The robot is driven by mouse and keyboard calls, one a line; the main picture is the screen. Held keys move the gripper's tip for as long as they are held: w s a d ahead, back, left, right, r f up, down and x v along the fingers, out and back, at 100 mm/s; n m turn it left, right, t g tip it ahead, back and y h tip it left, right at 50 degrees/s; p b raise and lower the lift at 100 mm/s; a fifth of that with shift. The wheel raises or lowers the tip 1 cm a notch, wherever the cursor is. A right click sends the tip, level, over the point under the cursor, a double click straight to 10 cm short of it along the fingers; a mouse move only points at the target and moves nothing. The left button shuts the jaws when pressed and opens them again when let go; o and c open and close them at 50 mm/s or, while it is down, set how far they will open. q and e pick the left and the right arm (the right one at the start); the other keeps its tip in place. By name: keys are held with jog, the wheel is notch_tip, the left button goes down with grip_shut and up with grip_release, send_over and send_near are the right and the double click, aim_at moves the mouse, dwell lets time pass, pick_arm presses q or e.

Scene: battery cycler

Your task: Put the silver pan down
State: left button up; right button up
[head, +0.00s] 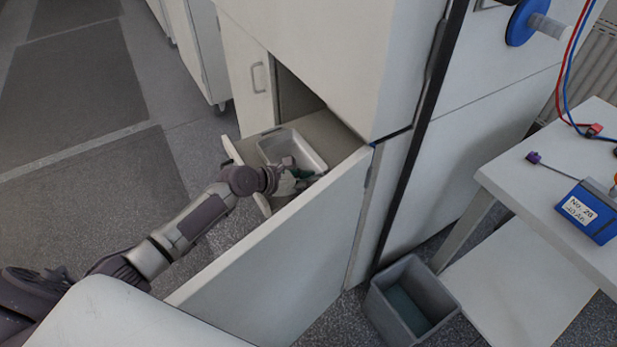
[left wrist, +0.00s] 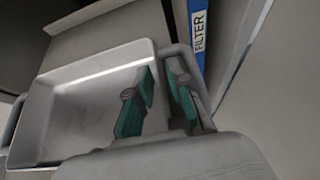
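The silver pan (head: 298,147) is a rectangular grey metal pan with its open side up. In the head view it is at the open cabinet compartment, over the pale board. In the left wrist view the pan (left wrist: 85,95) fills the left and middle. My left gripper (head: 291,177) is at its near end. In the left wrist view its teal-padded fingers (left wrist: 162,98) straddle the pan's end wall, one inside the pan and one outside, close in on that wall. Whether the pan's underside touches the board is hidden. My right gripper is not in view.
A tall white panel (head: 290,250) stands in front of the compartment, below my left arm. A blue FILTER label (left wrist: 198,32) is close by. A grey bin (head: 408,300) is on the floor, beside a white table (head: 560,165) with a blue battery (head: 590,210).

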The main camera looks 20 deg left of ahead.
pick_arm(q)
jog(key=shift+o, duration=0.4)
jog(key=shift+s+r, duration=0.1)
jog(key=shift+r, duration=0.1)
jog(key=p+v, duration=0.1)
jog(key=v, duration=1)
jog(key=shift+s+a+r+p, duration=0.2)
jog(key=shift+s+r+p, duration=0.05)
jog(key=shift+p, duration=0.15)
